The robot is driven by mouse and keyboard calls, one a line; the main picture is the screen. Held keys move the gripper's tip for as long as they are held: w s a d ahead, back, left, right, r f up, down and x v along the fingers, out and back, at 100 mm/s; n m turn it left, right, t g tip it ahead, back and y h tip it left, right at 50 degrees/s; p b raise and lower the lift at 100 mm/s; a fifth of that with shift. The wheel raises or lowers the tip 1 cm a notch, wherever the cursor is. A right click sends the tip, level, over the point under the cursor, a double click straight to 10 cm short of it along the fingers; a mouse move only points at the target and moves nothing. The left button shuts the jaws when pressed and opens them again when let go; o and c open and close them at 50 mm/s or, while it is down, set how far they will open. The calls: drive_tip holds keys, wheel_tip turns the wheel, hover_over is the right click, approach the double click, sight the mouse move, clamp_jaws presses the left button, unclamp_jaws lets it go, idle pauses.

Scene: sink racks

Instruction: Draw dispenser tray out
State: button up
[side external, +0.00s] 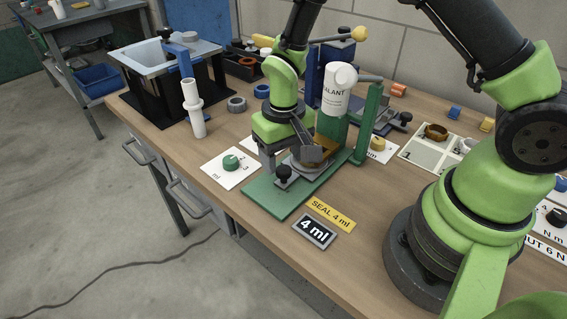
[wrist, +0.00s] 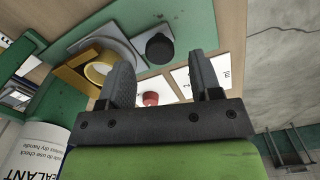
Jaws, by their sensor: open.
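The sealant dispenser has a white bottle (side external: 338,90) labelled SEALANT above a green base plate (side external: 262,197). Its grey tray (side external: 290,182), with a black knob (side external: 284,171) at the front, sits low on the base. The tray (wrist: 117,47) and its knob (wrist: 160,48) also show in the wrist view. A brass-coloured part (side external: 323,147) lies at the tray's back, partly hidden. My gripper (side external: 290,160) is open over the front of the dispenser, its fingers pointing down. In the wrist view the gripper (wrist: 163,70) has the knob ahead of its fingertips, between their lines, with no contact visible.
A green dial (side external: 231,162) on a white card stands left of the base. A yellow SEAL 4 ml label (side external: 331,214) and a 4 ml display (side external: 314,231) lie in front. A white cylinder (side external: 193,108) stands at the left.

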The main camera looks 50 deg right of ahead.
drive_tip(key=shift+f, duration=1.25)
clamp_jaws()
drive_tip(key=a, duration=0.9)
drive_tip(key=shift+a, duration=0.3)
unclamp_jaws()
